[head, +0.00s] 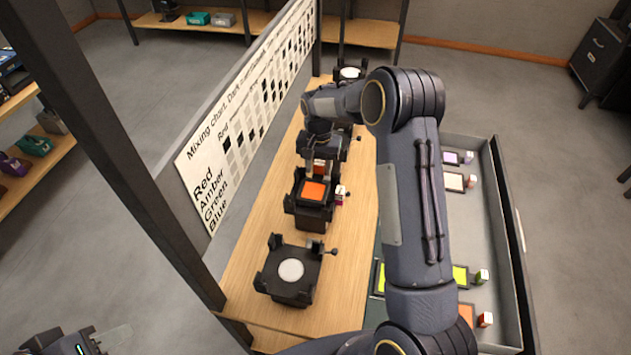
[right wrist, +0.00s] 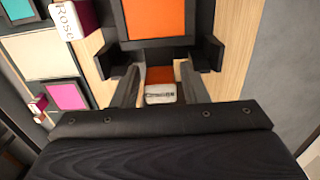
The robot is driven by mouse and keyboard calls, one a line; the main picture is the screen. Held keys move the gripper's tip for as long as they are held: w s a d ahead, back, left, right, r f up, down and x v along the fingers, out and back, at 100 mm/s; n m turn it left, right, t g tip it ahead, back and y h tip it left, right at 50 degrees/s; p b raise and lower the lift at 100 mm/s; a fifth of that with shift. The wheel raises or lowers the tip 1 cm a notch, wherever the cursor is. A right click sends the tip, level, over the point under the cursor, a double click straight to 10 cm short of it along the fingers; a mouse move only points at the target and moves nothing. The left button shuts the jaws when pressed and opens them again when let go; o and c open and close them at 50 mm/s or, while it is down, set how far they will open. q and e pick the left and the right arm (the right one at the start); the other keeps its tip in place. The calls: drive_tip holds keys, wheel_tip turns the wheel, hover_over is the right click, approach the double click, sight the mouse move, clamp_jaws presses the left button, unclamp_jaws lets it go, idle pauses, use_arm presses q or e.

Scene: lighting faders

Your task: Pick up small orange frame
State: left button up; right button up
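An orange frame (head: 314,191) sits in a black stand on the wooden bench. In the right wrist view the orange frame (right wrist: 158,18) is at the top, in its dark holder. Its orange tab with a white label (right wrist: 160,94) points towards my right gripper (right wrist: 160,80). The two fingers stand on either side of the tab, with narrow gaps visible; the label's text is too small to read. In the head view my right gripper (head: 319,165) is just behind the orange frame. My left gripper (head: 100,341) is partly visible at the bottom left, away from the bench.
A second black stand (head: 288,275) with a white disc is nearer on the bench. An open drawer (head: 508,250) at right holds several coloured frames, including another orange one (head: 466,314). A mixing chart panel (head: 245,120) borders the bench's left side. My right arm hides part of the drawer.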

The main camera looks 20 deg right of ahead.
drive_tip(key=c, duration=0.8)
drive_tip(key=shift+r, duration=0.1)
drive_tip(key=shift+r, duration=0.55)
drive_tip(key=s+d+r+b, duration=0.3)
drive_tip(key=s+d+r, duration=0.3)
drive_tip(key=d+r, duration=0.5)
drive_tip(key=shift+d+r+b, duration=0.4)
drive_tip(key=shift+d, duration=0.5)
